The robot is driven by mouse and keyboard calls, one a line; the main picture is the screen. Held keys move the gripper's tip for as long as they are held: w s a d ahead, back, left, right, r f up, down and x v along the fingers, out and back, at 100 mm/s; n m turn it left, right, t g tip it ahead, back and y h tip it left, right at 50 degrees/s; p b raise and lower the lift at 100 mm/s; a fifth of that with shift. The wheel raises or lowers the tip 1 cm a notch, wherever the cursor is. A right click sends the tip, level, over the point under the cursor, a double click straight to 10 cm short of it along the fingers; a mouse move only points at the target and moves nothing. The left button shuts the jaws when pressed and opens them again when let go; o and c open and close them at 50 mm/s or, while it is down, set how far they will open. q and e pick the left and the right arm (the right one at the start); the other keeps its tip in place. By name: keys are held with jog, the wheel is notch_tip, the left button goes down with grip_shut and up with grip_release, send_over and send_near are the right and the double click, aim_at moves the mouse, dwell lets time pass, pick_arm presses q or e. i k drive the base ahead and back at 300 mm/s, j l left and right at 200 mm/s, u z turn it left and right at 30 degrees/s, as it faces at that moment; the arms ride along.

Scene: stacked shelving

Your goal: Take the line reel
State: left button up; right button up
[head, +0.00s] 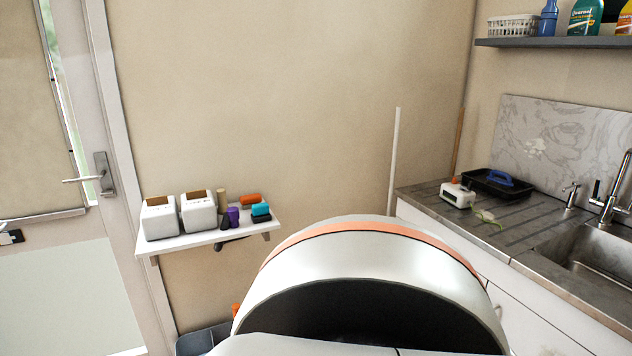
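I cannot make out for sure which thing is the line reel. A small white wall shelf (207,239) holds two white boxes with brown tops, one at the left (159,218) and one beside it (198,212). To their right stand small items: a tan cylinder (222,201), a purple piece (233,216), an orange piece (250,199) and a teal and blue piece (261,212). A white device (457,196) sits on the counter. Neither of my grippers shows in the head view.
The counter (535,215) runs along the right with a sink (592,248), a tap and a dark tray (482,187) with a blue-handled item. A high shelf (550,42) holds a basket and bottles. A door (95,150) is at the left. A grey bin (200,341) stands low.

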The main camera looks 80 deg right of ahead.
aim_at(452, 192)
jog(key=l+z, duration=0.1)
jog(key=z, duration=3.35)
jog(key=i+j, duration=0.25)
jog(key=i, duration=0.25)
jog(key=i+j+u, duration=0.15)
jog(key=i+j, duration=0.15)
jog(key=i, duration=0.25)
